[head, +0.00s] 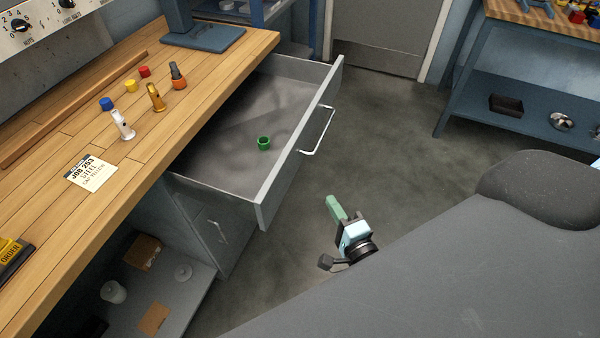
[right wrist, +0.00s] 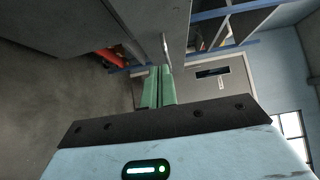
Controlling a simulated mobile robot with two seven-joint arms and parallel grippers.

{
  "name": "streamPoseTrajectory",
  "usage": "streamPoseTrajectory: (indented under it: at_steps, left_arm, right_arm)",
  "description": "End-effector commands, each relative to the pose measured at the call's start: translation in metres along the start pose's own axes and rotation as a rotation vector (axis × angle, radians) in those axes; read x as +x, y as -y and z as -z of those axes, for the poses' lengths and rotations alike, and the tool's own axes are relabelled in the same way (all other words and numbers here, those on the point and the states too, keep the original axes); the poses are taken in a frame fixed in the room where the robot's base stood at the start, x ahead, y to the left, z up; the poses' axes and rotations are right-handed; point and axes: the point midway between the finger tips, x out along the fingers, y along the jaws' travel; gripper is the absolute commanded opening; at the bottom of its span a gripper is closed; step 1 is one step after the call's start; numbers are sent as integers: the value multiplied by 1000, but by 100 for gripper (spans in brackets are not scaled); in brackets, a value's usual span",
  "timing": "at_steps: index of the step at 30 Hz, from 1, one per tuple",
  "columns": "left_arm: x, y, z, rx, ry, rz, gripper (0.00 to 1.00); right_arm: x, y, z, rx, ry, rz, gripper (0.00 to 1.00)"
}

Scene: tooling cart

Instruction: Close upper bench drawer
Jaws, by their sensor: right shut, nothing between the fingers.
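The upper bench drawer (head: 285,177) is grey and stands pulled well out from under the wooden bench top. Its silver bar handle (head: 319,130) is on the front panel. A green ring-shaped item (head: 263,143) lies inside the drawer. My right gripper (head: 333,205), with green fingers, is in front of the drawer, below and to the right of the front panel in the head view, apart from it. It is shut and empty. In the right wrist view, its fingers (right wrist: 158,88) point toward a grey panel and a thin handle-like bar (right wrist: 166,50). My left gripper is not in view.
The bench top (head: 200,80) holds small coloured parts, a card (head: 91,173) and a stand base (head: 203,38). A lower front with a handle (head: 217,232) is beside an open shelf (head: 178,300). A blue-grey cart (head: 520,130) stands at the right. The floor (head: 390,120) between is clear.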

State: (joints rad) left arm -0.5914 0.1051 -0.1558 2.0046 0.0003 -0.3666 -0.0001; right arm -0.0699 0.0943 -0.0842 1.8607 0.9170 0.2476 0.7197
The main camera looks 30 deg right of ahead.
Motion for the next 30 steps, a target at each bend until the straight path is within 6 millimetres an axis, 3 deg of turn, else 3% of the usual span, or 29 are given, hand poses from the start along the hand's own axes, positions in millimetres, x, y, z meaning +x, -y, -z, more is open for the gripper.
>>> streamPoseTrajectory:
  at_steps: [16, 22, 30]
  left_arm:
    - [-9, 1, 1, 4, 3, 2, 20]
    - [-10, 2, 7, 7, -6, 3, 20]
    - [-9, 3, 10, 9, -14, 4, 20]
  right_arm:
    - [96, 3, -2, 0, 0, 3, 0]
    - [112, 2, -22, 0, 1, 2, 0]
    - [119, 1, -29, -2, 0, 1, 0]
